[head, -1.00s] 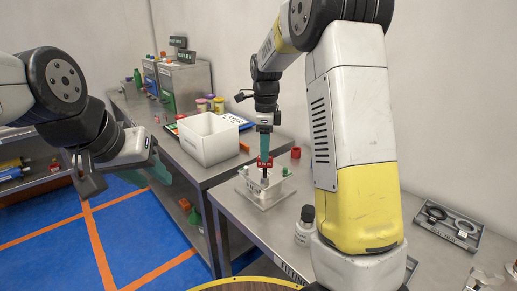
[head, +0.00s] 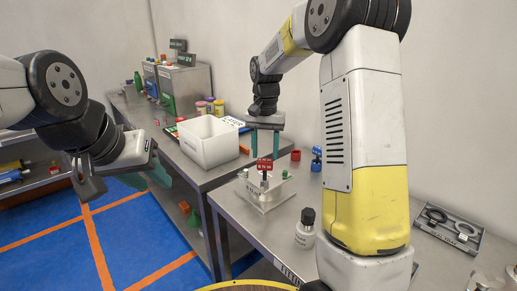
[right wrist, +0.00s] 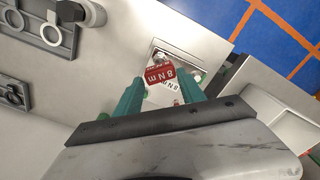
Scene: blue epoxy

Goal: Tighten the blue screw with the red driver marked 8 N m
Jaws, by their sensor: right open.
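The red driver (head: 265,165), marked 8 N m, stands upright on the pale block (head: 262,200) with green pegs on the bench. In the right wrist view the red driver head (right wrist: 158,76) shows its label between the fingers, with part of the pale block (right wrist: 177,57) behind it. My right gripper (head: 265,155) is open just above the driver, fingers apart on either side and not closed on it. My left gripper (head: 146,180) hangs over the floor at the left, its teal fingers apart and empty. I cannot make out the blue screw.
A blue driver-like object (head: 316,160) and a red cap (head: 295,155) stand behind the block. A black-capped bottle (head: 305,228) stands in front, near the bench edge. A white bin (head: 208,142) is at the left; a grey tray (head: 448,232) lies at the right.

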